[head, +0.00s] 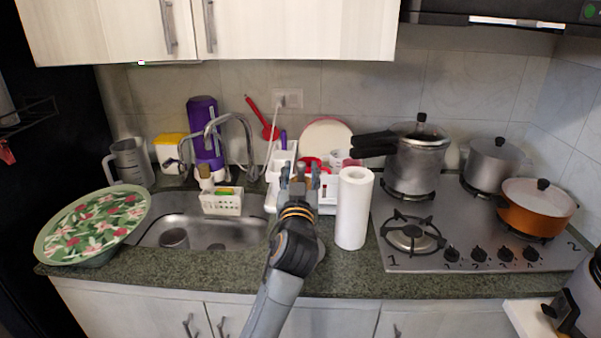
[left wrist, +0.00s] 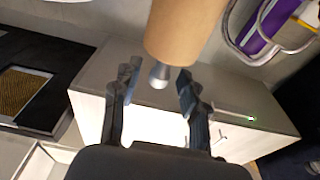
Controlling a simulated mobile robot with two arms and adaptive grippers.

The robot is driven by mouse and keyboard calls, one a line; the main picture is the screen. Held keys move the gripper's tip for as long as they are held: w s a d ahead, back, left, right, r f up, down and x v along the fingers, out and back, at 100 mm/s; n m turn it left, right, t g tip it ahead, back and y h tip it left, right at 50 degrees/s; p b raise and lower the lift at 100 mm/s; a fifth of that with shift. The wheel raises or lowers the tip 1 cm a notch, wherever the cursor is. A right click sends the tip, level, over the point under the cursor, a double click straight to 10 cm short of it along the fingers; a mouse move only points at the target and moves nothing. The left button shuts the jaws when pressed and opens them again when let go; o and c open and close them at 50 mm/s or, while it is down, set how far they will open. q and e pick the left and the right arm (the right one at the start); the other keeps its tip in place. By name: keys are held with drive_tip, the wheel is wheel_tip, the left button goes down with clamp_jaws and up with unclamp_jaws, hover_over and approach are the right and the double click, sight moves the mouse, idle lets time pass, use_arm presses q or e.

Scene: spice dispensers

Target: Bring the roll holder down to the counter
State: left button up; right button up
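My left gripper (head: 300,178) is at the middle of the head view, over the counter in front of the white rack. In the left wrist view the gripper (left wrist: 159,78) has its fingers apart. A brown cylinder with a rounded metal knob, which looks like the roll holder (left wrist: 186,28), comes in from the top. Its knob sits between the fingertips, with a narrow gap showing on each side. In the head view my arm hides most of the holder; a grey knob shows between the fingers. Whether its base touches the counter (head: 205,265) cannot be told. My right gripper is not in view.
A white paper roll (head: 354,208) stands just right of my left gripper. The stove (head: 440,250) with pots is further right. The sink (head: 222,234) and a floral tray (head: 95,224) are at left. Some front counter beside my arm is clear.

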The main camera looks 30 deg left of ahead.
use_arm(q)
drive_tip(key=shift+r, duration=0.2)
drive_tip(key=b+v, duration=0.2)
drive_tip(key=v, duration=1)
drive_tip(key=shift+b, duration=0.4)
